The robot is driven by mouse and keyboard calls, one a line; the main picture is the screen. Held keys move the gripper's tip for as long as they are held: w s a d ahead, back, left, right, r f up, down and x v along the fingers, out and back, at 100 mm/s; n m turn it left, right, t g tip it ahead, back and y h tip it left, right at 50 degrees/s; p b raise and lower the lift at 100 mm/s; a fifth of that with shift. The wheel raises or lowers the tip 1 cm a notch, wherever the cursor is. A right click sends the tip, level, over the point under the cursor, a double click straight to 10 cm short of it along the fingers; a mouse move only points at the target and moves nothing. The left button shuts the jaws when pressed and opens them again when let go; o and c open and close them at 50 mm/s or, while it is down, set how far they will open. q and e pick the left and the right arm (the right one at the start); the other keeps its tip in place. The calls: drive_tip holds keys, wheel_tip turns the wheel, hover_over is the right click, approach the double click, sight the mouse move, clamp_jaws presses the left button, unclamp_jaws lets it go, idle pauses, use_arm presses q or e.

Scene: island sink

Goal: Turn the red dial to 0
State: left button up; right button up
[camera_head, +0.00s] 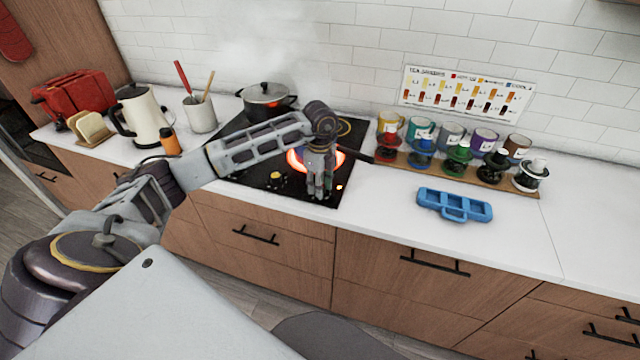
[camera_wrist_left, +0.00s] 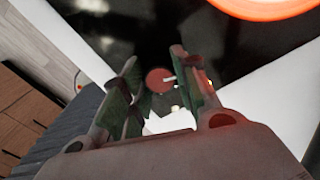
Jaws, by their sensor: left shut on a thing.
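The red dial (camera_wrist_left: 158,80) shows in the left wrist view as a round red knob with a white pointer mark on its right side in the picture. My left gripper (camera_head: 319,190) reaches down over the front edge of the black cooktop (camera_head: 247,160). In the head view the fingers hide the dial. The number at the pointer is too small to read. My right gripper is in neither view.
A red-glowing burner (camera_head: 298,160) lies right behind my left gripper. A yellow dial (camera_head: 275,177) is to its left. A steaming black pot (camera_head: 266,100) stands at the back. A blue tray (camera_head: 455,205) and a rack of cups (camera_head: 450,170) are to the right.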

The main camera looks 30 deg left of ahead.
use_arm(q)
drive_tip(key=n, duration=0.3)
drive_tip(key=shift+p, duration=0.3)
drive_tip(key=shift+n, duration=0.5)
drive_tip(key=o, duration=1)
drive_tip(key=shift+r, duration=6)
